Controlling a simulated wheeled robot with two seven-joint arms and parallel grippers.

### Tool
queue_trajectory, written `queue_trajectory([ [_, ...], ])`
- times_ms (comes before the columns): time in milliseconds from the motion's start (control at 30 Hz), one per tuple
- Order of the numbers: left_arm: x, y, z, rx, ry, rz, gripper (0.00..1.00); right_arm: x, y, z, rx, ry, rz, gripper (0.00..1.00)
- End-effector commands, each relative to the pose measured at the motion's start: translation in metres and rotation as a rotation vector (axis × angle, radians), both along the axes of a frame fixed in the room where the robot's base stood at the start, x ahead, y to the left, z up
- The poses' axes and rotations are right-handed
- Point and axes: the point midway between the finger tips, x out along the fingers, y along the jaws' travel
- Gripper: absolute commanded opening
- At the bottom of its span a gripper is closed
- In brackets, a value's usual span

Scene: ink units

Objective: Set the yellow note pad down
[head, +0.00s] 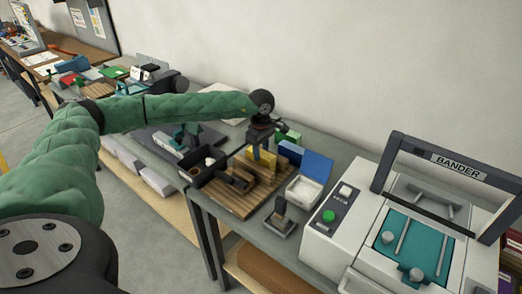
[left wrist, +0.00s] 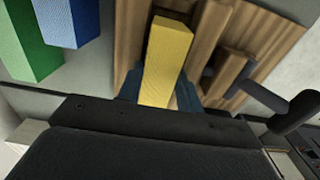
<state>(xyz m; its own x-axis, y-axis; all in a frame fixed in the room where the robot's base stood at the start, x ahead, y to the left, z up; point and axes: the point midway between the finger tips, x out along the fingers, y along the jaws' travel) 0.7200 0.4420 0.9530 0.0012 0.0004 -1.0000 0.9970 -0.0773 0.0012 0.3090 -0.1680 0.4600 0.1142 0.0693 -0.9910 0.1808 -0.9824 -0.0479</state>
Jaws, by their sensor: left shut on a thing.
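The yellow note pad (left wrist: 168,58) is a long yellow block between the two blue fingers of my left gripper (left wrist: 160,92) in the left wrist view. The gripper is shut on it. In the head view my left gripper (head: 263,153) points down over the wooden board (head: 232,202), with the yellow pad (head: 250,153) at its fingertips, partly hidden. The pad is low over the board's back part; I cannot tell whether it touches the wood. My right gripper is not in view.
A blue pad (head: 290,152) and a green pad (head: 292,137) stand just behind. Dark wooden pieces (head: 238,180) lie on the board's left part.

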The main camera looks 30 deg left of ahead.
Motion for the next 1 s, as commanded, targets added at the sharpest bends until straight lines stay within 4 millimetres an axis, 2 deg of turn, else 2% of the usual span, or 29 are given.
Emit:
queue_trajectory([
  [367, 0.0, 0.0, -0.002, 0.0, 0.0, 0.0, 0.05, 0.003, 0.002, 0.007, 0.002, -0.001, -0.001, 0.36],
  [400, 0.0, 0.0, -0.002, 0.0, 0.0, 0.0, 0.4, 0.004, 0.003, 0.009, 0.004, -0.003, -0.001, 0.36],
  [500, 0.0, 0.0, -0.002, 0.0, 0.0, 0.0, 0.58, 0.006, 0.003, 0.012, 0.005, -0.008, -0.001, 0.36],
  [933, 0.0, 0.0, 0.001, 0.0, 0.0, 0.0, 0.58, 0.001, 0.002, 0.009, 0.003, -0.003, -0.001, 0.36],
  [1000, 0.0, 0.0, 0.002, 0.0, -0.001, 0.0, 0.58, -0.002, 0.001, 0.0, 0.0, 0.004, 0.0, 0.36],
])
